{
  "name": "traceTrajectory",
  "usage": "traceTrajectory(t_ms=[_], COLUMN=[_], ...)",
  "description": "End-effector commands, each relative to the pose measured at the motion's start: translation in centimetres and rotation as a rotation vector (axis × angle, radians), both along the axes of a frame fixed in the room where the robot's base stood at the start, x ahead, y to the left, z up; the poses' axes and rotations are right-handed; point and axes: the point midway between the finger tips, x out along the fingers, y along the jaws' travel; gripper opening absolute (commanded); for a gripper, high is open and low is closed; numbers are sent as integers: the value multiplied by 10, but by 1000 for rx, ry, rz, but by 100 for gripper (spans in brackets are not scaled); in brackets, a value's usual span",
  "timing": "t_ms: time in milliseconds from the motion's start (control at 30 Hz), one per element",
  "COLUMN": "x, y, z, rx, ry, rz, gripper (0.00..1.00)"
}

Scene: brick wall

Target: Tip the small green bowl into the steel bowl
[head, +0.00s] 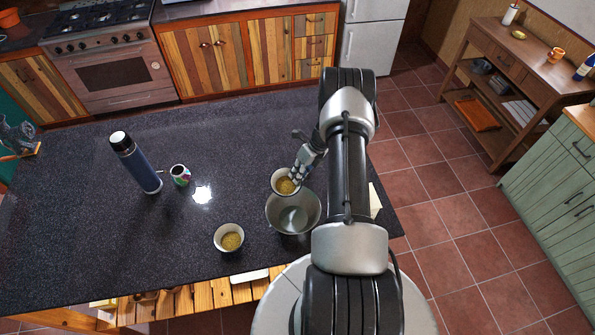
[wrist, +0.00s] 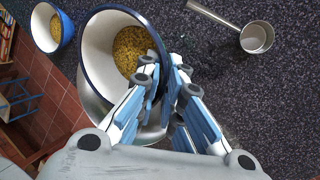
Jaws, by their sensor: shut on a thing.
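My gripper (head: 297,177) is shut on the rim of a small bowl (head: 276,177) with a white inside and a dark blue rim. In the wrist view the held bowl (wrist: 97,45) has yellow-brown grains (wrist: 132,48) inside. The steel bowl (head: 293,218) stands on the dark counter; the held bowl is at its far edge and hides part of it. Beneath the held bowl, part of the steel bowl (wrist: 92,103) shows in the wrist view. I cannot tell whether the two touch. The held bowl does not look green.
A similar bowl (head: 219,244) of grains, blue outside in the wrist view (wrist: 66,28), stands front left. A small steel pan (wrist: 254,37) lies near my gripper. The middle counter is clear.

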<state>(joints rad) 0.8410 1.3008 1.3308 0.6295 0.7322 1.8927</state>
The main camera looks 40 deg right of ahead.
Motion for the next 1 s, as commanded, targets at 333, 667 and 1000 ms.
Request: traceTrajectory(t_ms=[333, 667, 1000], x=[-10, -12, -14], y=[5, 5, 6], z=[2, 0, 0], rx=[-77, -106, -126], ry=[-164, -220, -257], rz=[-7, -2, -1], gripper=[0, 0, 0])
